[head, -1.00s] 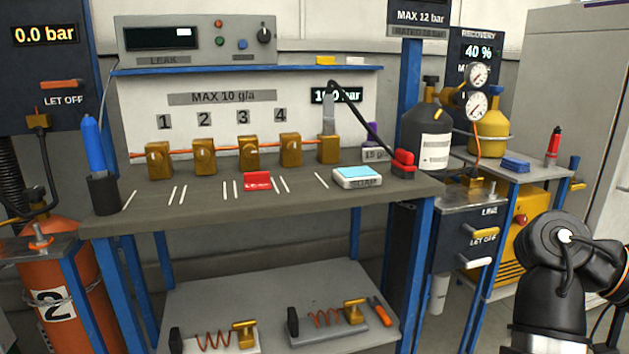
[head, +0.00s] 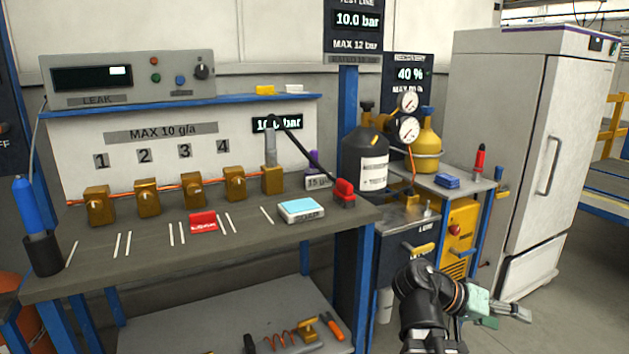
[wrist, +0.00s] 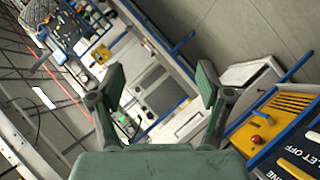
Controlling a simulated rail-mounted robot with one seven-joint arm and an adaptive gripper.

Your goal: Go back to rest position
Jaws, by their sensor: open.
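My gripper (wrist: 158,92) shows in the wrist view with its two green-padded fingers spread wide apart. Nothing is between them. In the head view my gripper (head: 508,306) is at the lower right, at the end of my black arm, pointing right. It is in the air in front of the yellow machine and the grey cabinet, clear of the workbench. The fingers are small and partly overlapping in the head view.
The workbench (head: 130,268) with brass valves (head: 193,190) stands to the left. A dark cylinder (head: 366,155) and a yellow cylinder (head: 427,150) stand behind my arm. A tall grey cabinet (head: 500,130) is at right. Open floor (head: 560,310) lies at the lower right.

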